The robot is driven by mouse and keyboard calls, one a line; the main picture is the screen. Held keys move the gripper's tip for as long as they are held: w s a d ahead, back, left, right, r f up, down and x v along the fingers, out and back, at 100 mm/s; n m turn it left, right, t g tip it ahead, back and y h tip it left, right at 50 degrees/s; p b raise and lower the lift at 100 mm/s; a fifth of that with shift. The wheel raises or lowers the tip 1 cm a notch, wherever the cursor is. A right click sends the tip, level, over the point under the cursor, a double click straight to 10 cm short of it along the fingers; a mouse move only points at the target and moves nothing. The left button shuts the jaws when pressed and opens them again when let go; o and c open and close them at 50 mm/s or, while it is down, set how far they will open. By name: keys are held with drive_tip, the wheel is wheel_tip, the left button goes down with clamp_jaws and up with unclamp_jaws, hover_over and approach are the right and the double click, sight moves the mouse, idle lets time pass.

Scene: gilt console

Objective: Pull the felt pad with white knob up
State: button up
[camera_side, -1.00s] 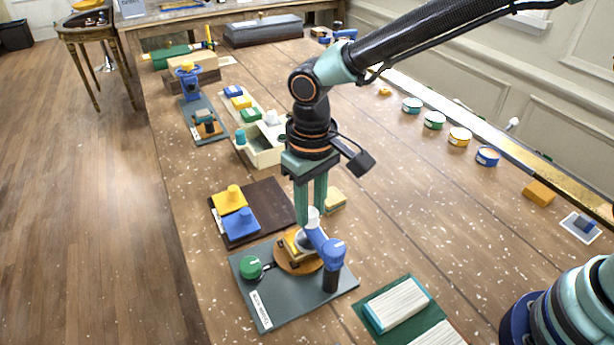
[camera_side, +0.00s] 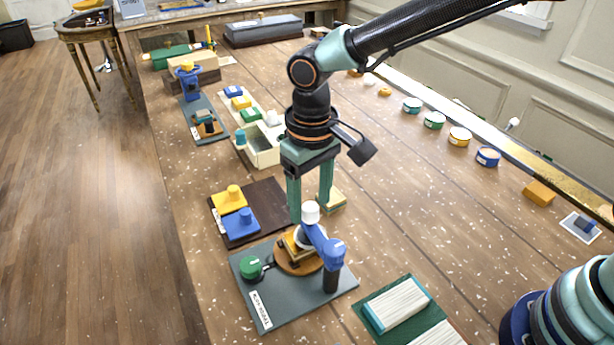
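Whether the pad touches the yellow piece cannot be told. My gripper (camera_side: 310,214) points straight down with its two green fingers apart. The fingertips are on either side of the knob, with visible gaps, and hold nothing.
The device's grey board (camera_side: 275,305) carries a green knob (camera_side: 251,268) at left. A dark board (camera_side: 272,200) with yellow and blue knobbed blocks lies behind it. A green book-like mat (camera_side: 375,330) lies front right.

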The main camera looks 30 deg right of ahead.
wheel_tip(320, 180, up, 12)
idle(0.6)
drive_tip(key=s+d+m+t, duration=0.1)
drive_tip(key=s+d+t, duration=0.1)
drive_tip(key=d, duration=1)
drive_tip(key=s+d+m+t, duration=0.1)
drive_tip(key=s+d+t, duration=0.2)
drive_tip(key=d, duration=1)
drive_tip(key=shift+s+m+t, duration=0.3)
drive_tip(key=shift+s+m, duration=0.1)
drive_tip(key=shift+s, duration=0.75)
drive_tip(key=shift+d, duration=0.1)
